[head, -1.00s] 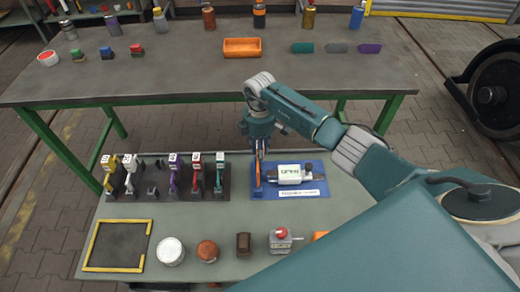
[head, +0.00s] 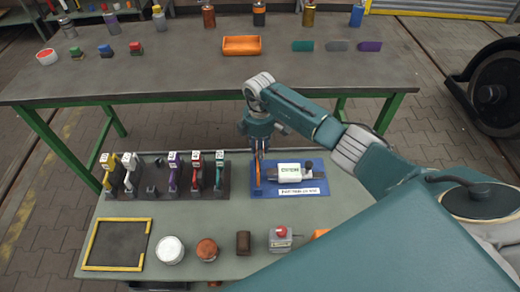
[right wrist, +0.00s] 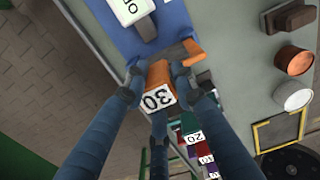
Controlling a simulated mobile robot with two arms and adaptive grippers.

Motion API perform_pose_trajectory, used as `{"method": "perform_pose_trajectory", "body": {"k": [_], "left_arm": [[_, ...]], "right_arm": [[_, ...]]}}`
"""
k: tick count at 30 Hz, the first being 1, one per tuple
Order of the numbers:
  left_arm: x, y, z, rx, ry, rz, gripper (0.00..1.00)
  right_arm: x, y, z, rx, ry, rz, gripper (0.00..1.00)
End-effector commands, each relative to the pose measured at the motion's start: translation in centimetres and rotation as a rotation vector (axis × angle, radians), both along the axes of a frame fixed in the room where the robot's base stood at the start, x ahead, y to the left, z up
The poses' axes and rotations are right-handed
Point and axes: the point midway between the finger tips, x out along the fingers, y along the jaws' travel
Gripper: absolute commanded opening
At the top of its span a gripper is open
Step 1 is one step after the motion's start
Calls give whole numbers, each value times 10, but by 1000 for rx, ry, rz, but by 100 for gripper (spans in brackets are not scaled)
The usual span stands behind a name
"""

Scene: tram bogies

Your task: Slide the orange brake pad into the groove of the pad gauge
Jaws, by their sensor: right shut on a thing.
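The orange brake pad (head: 257,182) stands at the left end of the pad gauge. My right gripper (head: 258,153) points down and is shut on the pad's upper end. In the right wrist view the pad (right wrist: 157,78), with a white "30" label, sits between the two fingers (right wrist: 156,86). The pad gauge has a blue base (head: 318,185) and a white display housing; its base also shows in the right wrist view (right wrist: 178,20). An orange part (right wrist: 195,48) lies beyond the pad. The fingers hide the groove, so I cannot tell how far in the pad is. My left gripper is not in view.
A dark rack (head: 150,192) with several coloured, labelled pads stands left of the gauge. In front are a yellow-edged tray (head: 90,255), a white tin (head: 170,250), a rust-brown tin (head: 207,250), a dark block (head: 243,243) and a red-button box (head: 281,240).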

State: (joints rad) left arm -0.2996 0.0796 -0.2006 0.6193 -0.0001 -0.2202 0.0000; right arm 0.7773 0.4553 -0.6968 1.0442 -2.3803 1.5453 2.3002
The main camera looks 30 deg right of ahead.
Motion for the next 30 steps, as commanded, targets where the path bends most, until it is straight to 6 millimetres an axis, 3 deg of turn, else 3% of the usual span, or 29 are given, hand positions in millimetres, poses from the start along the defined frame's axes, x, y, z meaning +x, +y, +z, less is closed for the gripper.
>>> {"method": "perform_pose_trajectory", "body": {"k": [30], "left_arm": [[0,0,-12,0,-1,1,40]], "right_arm": [[1,0,-18,1,-3,1,0]]}}
